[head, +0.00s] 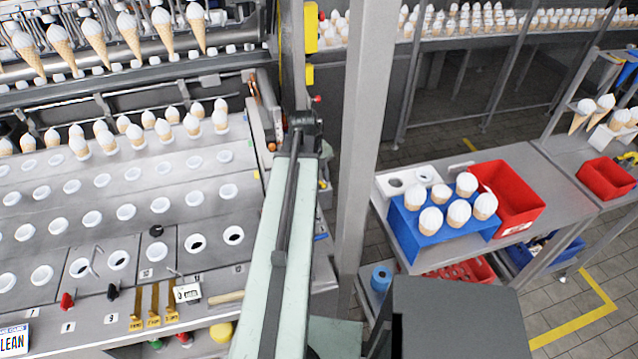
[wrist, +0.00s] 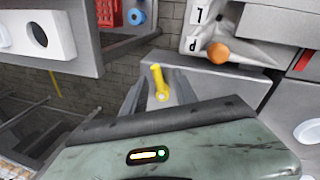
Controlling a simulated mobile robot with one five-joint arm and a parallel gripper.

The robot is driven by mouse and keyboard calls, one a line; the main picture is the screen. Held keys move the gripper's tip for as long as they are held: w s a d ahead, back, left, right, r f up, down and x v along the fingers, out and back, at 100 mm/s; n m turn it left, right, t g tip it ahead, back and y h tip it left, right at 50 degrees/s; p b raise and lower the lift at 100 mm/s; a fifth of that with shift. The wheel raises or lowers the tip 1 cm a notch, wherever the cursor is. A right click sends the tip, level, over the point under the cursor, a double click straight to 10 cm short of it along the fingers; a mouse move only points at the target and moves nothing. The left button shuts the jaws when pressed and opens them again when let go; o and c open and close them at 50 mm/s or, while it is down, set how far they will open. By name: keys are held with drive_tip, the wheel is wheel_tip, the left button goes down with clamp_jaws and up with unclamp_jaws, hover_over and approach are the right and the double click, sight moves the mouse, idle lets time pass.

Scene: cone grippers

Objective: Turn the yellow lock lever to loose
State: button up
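The yellow lever (wrist: 157,80) shows in the wrist view as a short bar with a round pivot at its lower end. It leans slightly left at the top. My gripper (wrist: 158,84) shows as two grey fingers, one each side of the lever in the picture, with gaps between. It looks open and holds nothing. How far the lever lies beyond the fingertips I cannot tell. In the head view my arm runs up the middle; I cannot make out the lever or the fingers there.
A grey panel with lettered white tags (wrist: 194,44) and an orange knob (wrist: 218,53) is right of the lever. The cone machine (head: 120,195) fills the left of the head view. A grey post (head: 365,120) stands right of my arm, with a blue cone holder (head: 405,228) and red bin (head: 510,200) beyond.

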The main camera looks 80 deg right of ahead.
clamp_jaws()
drive_tip(key=shift+w+a+m+y, duration=0.1)
drive_tip(key=shift+w+m+y, duration=0.1)
drive_tip(key=shift+m, duration=0.55)
drive_tip(key=shift+w+a+m+y, duration=0.1)
drive_tip(key=shift+w+m, duration=0.1)
drive_tip(key=shift+m, duration=0.55)
unclamp_jaws()
drive_tip(key=shift+r, duration=0.1)
